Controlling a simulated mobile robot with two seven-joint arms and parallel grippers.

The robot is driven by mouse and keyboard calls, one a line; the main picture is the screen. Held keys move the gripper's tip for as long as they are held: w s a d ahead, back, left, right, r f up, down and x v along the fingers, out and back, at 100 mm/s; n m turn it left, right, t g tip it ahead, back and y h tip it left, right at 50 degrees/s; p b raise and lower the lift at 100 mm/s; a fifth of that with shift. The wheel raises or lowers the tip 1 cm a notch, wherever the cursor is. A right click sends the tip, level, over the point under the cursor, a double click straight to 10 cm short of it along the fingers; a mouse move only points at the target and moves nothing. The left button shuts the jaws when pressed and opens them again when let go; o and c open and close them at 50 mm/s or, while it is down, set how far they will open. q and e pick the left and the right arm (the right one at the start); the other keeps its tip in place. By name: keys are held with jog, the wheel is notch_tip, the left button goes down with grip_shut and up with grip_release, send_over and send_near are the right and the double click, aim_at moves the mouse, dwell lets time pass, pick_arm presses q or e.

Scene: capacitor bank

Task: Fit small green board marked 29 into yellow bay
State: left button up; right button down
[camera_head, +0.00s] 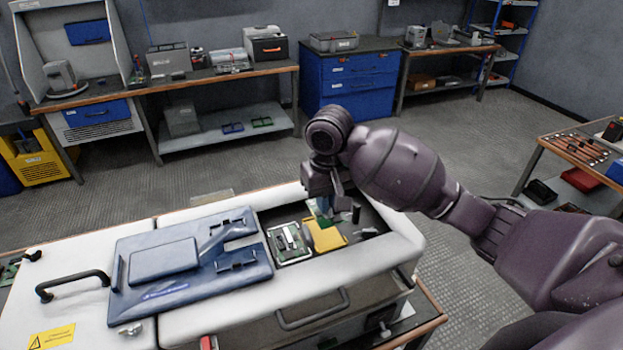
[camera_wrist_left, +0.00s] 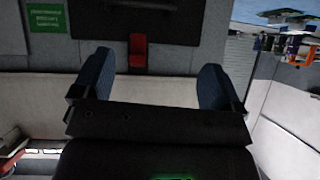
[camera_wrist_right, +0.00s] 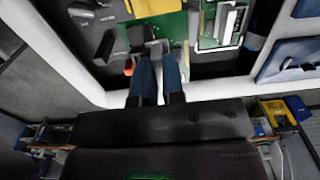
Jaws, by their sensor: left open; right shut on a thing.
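The yellow bay (camera_head: 326,236) lies in the open cavity of the white unit, and yellow also shows at the top of the right wrist view (camera_wrist_right: 150,7). My right gripper (camera_head: 326,204) points down over the bay's far edge, its fingers (camera_wrist_right: 159,66) close together. It is shut on a green board (camera_wrist_right: 168,28), seen edge-on as a small green patch in the head view. The number 29 is not readable, and whether board and bay touch is unclear. My left gripper (camera_wrist_left: 155,78) is open and empty, seen only in the left wrist view before a pale wall.
A larger green board with silver parts (camera_head: 289,243) sits left of the bay. A blue cover (camera_head: 190,262) lies on the unit's left part. Dark parts (camera_head: 368,232) stand in the cavity to the right. Benches and blue drawers (camera_head: 350,82) are far behind.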

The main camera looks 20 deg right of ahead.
aim_at(324, 234)
jog(key=shift+w, duration=0.35)
jog(key=shift+s+f, duration=0.25)
jog(key=shift+f, duration=1.1)
jog(key=shift+w+f+b, duration=0.1)
jog(key=shift+f+b, duration=0.5)
jog(key=shift+b, duration=0.2)
pick_arm(q)
jog(key=shift+w+d+f+b, duration=0.1)
jog(key=shift+w+f+b, duration=0.55)
jog(key=shift+f+b, duration=0.1)
pick_arm(e)
jog(key=shift+f, duration=0.7)
pick_arm(q)
jog(key=shift+r+p, duration=0.9)
jog(key=shift+p, duration=0.1)
jog(key=shift+s+r, duration=0.1)
jog(key=shift+r, duration=0.05)
pick_arm(e)
jog(key=shift+f, duration=0.7)
jog(key=c, duration=1.1)
grip_release()
jog(key=shift+c, duration=0.2)
